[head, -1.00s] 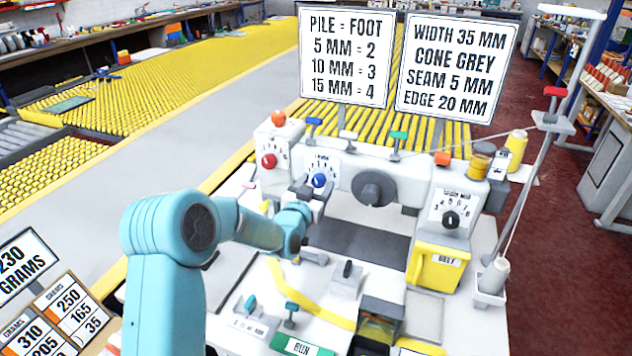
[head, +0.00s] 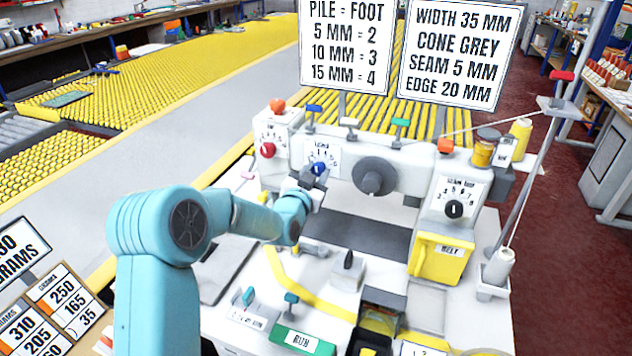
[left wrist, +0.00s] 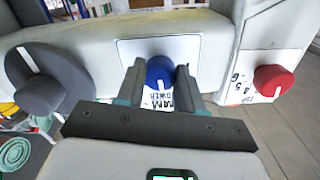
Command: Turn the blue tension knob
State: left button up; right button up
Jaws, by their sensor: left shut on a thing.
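The blue tension knob (head: 317,169) sits on a numbered white plate on the front of the sewing machine (head: 340,150). In the left wrist view the blue knob (left wrist: 160,73) is between the two fingers of my left gripper (left wrist: 159,85), which is shut on it. A short white mark shows on the knob's face. In the head view my left gripper (head: 312,190) reaches the knob from below, and its fingertips are hard to make out. My right gripper is not in view.
A red knob (head: 268,150) is left of the blue one and a large grey dial (head: 374,177) is right of it. A yellow box (head: 440,262) marked BELT, a dark-knobbed dial plate (head: 454,209) and a thread stand (head: 530,180) are farther right.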

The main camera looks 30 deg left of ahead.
pick_arm(q)
jog(key=m+b, duration=0.1)
jog(key=b, duration=0.1)
jog(key=m+b, duration=0.4)
jog(key=b, duration=0.1)
jog(key=shift+f, duration=0.3)
jog(key=shift+m+b, duration=0.8)
jog(key=shift+m, duration=0.3)
jog(key=m+b, duration=0.1)
jog(key=m, duration=0.2)
jog(key=shift+d+r+m+b, duration=0.1)
jog(key=shift+m+b, duration=0.3)
jog(key=shift+m, duration=1.2)
jog(key=shift+m+b, duration=0.35)
jog(key=shift+m, duration=1.05)
